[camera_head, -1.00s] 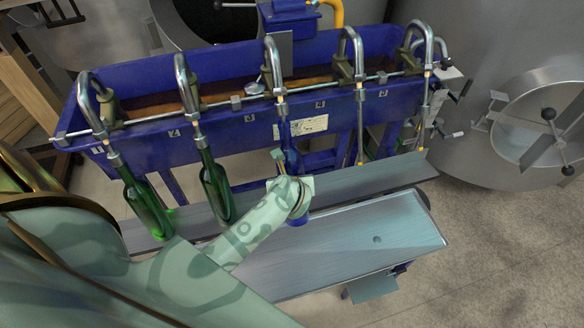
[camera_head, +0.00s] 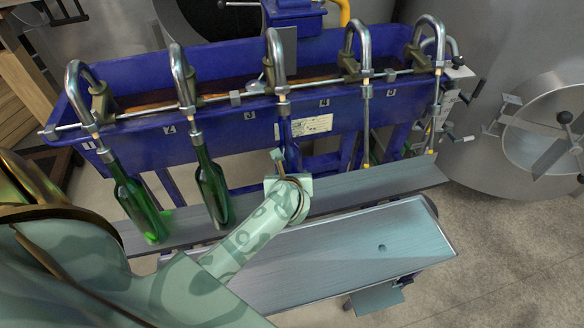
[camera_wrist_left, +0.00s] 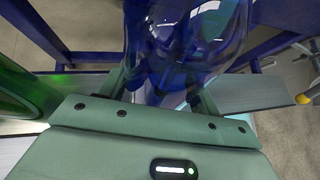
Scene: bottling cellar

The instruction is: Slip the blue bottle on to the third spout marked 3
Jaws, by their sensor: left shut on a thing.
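The blue bottle (camera_wrist_left: 195,35) is glassy and see-through and fills the upper middle of the left wrist view. My left gripper (camera_head: 284,168) is shut on it, with a finger on either side in the wrist view. In the head view the gripper is just below the third spout (camera_head: 276,62), a bent steel tube above the mark 3 (camera_head: 249,116). My gripper and wrist hide most of the bottle there. I cannot tell whether the spout's tube is inside the bottle's neck. My right gripper is not in view.
Green bottles hang on the first (camera_head: 138,205) and second (camera_head: 211,190) spouts, left of my gripper. The spouts marked 4 (camera_head: 357,45) and 5 (camera_head: 430,40) carry no bottles. A grey shelf (camera_head: 385,184) runs below the blue trough (camera_head: 215,140). A bench top (camera_head: 380,248) stands in front.

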